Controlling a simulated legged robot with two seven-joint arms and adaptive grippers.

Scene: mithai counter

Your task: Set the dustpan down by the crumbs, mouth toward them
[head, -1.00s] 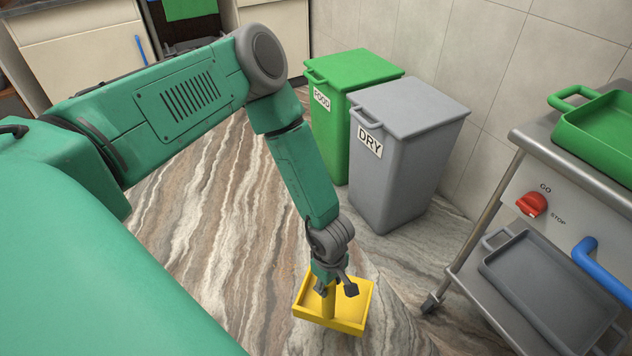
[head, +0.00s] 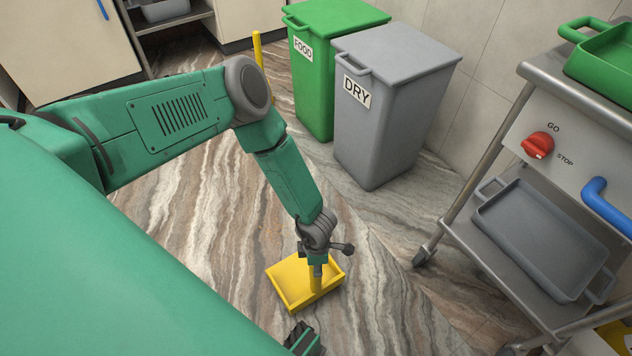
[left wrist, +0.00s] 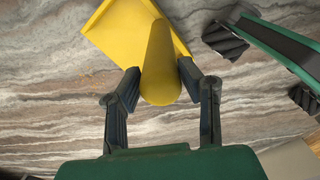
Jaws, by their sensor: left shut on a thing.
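The yellow dustpan (head: 289,283) is low over the floor in the head view; I cannot tell whether it touches the floor. Its upright handle is in my left gripper (head: 317,262), which is shut on it. In the left wrist view, the thick yellow handle (left wrist: 160,65) runs between the two fingers of my left gripper (left wrist: 162,85), with part of the pan (left wrist: 105,30) beyond.
A green FOOD bin (head: 315,80) and a grey DRY bin (head: 385,120) stand by the wall. A metal trolley (head: 470,190) with a grey tray (head: 540,240) stands at right. A yellow upright stick (head: 258,50) is behind my left arm. Streaked floor (head: 210,220) is open at left.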

